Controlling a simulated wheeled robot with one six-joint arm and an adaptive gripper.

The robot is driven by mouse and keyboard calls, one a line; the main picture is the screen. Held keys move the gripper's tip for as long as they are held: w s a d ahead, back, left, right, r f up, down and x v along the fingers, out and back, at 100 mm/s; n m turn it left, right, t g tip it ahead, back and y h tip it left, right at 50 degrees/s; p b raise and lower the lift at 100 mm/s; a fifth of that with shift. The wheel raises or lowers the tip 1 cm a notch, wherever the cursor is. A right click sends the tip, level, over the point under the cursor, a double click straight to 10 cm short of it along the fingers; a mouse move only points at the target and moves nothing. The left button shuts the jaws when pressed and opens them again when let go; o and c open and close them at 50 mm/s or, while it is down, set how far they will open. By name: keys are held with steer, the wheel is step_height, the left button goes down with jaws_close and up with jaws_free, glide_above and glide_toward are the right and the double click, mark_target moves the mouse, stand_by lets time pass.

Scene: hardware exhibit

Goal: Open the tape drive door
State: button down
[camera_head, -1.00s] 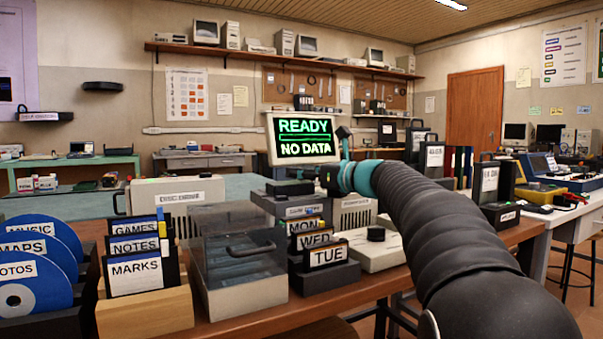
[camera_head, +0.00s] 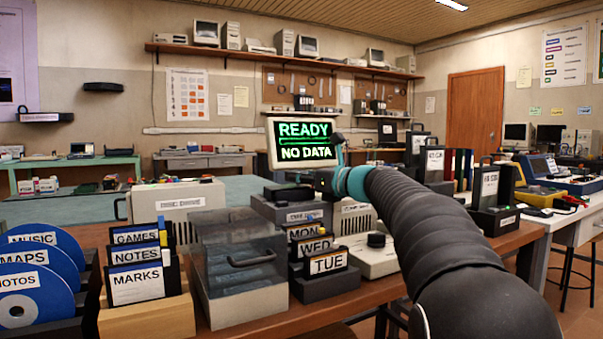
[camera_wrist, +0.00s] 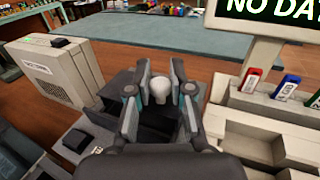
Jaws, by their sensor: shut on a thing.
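My gripper (camera_wrist: 160,90) is shut on a pale rounded knob (camera_wrist: 160,88) in the wrist view, with one finger on each side of it. A dark grey unit (camera_wrist: 125,95) with a black recess lies below and around the fingers. I take it as the tape drive; how far its door stands open I cannot tell. In the head view a grey unit (camera_head: 290,208) with a blurred label stands below the end of my arm. My gripper (camera_head: 326,180) is partly hidden there by the wrist.
A READY / NO DATA screen (camera_head: 302,143) stands just behind the gripper. A clear-lidded box (camera_head: 238,265), a disc engine (camera_head: 178,200) and label-fronted card holders (camera_head: 325,270) crowd the bench. Red and blue cartridges (camera_wrist: 285,85) stand to the right in the wrist view.

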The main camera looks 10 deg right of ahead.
steer(key=shift+w+a, duration=0.1)
steer(key=shift+w, duration=0.4)
steer(key=c, duration=1.1)
jaws_free()
steer(key=v, duration=1.2)
